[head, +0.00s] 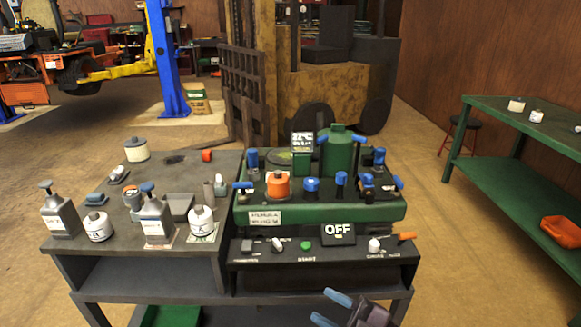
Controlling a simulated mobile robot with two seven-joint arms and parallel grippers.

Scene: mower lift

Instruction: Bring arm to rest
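My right gripper (330,309) shows at the bottom edge, right of the middle, with two blue-tipped fingers and a dark body. The fingers are apart, and nothing shows between them. It is in front of the workbench, below the black control panel (270,254) in the picture, apart from everything on the bench. The rest of the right arm is cut off by the frame. My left gripper is not in view.
The workbench (120,283) carries pump bottles, white jars and a green machine (320,214) with blue handles. Its display (338,234) reads OFF. A green shelf table (490,170) stands right, with an orange container (560,231). The floor between is clear.

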